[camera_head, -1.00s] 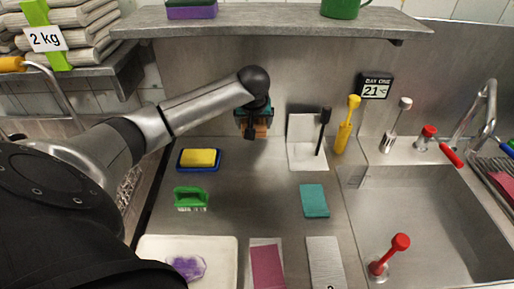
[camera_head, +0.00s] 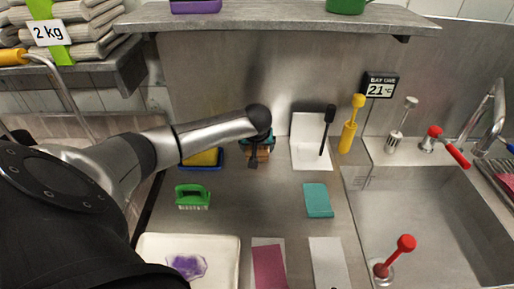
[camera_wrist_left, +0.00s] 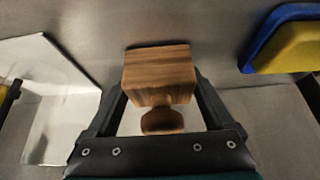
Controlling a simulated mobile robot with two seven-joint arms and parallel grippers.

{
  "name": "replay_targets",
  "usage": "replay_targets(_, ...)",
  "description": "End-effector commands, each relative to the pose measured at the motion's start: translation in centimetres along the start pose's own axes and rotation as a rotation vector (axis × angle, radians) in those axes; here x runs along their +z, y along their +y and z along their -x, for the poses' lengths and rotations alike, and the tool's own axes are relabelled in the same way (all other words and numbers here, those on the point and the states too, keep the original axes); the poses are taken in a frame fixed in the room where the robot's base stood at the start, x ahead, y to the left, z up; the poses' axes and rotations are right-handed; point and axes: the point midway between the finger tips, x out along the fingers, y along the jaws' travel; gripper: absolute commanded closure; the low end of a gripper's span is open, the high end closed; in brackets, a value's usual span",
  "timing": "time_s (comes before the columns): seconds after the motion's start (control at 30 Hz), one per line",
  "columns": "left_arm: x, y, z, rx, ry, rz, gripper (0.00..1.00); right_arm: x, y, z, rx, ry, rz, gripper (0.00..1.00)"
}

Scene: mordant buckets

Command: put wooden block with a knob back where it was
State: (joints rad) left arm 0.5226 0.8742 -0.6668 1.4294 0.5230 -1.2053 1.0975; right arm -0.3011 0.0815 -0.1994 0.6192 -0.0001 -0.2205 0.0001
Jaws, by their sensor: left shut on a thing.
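The wooden block with a knob (camera_wrist_left: 158,75) is between the fingers of my left gripper in the left wrist view, its round knob toward the gripper palm. My left gripper (camera_head: 256,158) is shut on the block. In the head view it is near the back of the steel counter, between the yellow sponge and the white stand, and the block (camera_head: 262,154) is mostly hidden behind it. I cannot tell whether the block touches the counter. My right gripper is out of view.
The yellow sponge (camera_head: 203,158) on its blue tray is left of the gripper, partly behind my arm. The white stand (camera_head: 310,152) with a black tool is to the right. A green brush (camera_head: 192,196) and a teal pad (camera_head: 318,200) lie nearer. Bare counter lies between them.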

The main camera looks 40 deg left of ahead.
Motion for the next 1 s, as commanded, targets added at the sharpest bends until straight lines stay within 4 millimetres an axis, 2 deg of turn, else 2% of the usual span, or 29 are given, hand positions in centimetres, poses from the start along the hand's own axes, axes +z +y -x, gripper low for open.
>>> replay_targets(0.07, 0.1, 0.0, -0.2, 0.000, 0.000, 0.001, 0.77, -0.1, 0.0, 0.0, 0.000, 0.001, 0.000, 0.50)
replay_targets(0.1, 0.1, 0.0, -0.2, 0.000, -0.001, 0.000, 0.11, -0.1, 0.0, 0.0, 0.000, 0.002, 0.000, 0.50)
replay_targets(0.2, 0.1, 0.0, -0.2, 0.000, 0.000, 0.000, 0.00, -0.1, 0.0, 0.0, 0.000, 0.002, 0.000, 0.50)
replay_targets(0.57, -0.1, 0.0, 0.5, 0.001, 0.000, -0.001, 0.00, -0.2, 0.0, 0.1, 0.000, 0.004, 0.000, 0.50)
replay_targets(0.77, -0.1, 0.0, 3.1, 0.002, 0.001, -0.003, 0.00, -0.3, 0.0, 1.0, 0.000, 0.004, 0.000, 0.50)
replay_targets(1.0, -0.2, 0.0, 7.4, 0.001, 0.001, -0.001, 0.00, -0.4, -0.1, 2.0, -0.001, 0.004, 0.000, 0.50)
